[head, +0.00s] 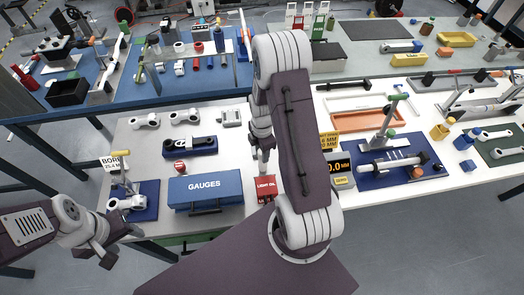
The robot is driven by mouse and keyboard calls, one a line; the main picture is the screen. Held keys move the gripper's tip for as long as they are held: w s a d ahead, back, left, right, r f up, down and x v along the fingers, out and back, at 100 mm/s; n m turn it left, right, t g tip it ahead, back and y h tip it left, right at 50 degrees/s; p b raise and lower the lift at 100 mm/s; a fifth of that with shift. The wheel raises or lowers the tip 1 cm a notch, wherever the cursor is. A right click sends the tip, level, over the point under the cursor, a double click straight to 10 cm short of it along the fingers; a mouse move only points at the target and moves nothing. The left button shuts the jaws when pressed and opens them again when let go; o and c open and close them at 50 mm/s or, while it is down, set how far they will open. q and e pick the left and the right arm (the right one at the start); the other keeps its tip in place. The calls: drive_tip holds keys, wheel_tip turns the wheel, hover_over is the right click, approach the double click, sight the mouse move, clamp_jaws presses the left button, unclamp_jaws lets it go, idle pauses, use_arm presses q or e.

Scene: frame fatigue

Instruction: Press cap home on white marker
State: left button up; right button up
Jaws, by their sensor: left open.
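I cannot pick out the white marker or its cap for certain in the head view. A small pale upright shape (263,168) shows below my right gripper (261,150), just behind the red LIGHT OIL tin (265,188). I cannot tell whether it is the marker, the spout of the tin or part of my gripper. My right arm hides much of that spot, and the state of its jaws is unclear. My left gripper (118,247) is open and empty at the lower left, in front of the table edge.
A blue GAUGES box (205,187) stands left of the tin. A blue mat (372,180) with a clamped part lies right of my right arm.

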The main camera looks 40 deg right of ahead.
drive_tip(key=shift+o, duration=1.2)
wheel_tip(320, 180, up, 9)
drive_tip(key=shift+r, duration=0.1)
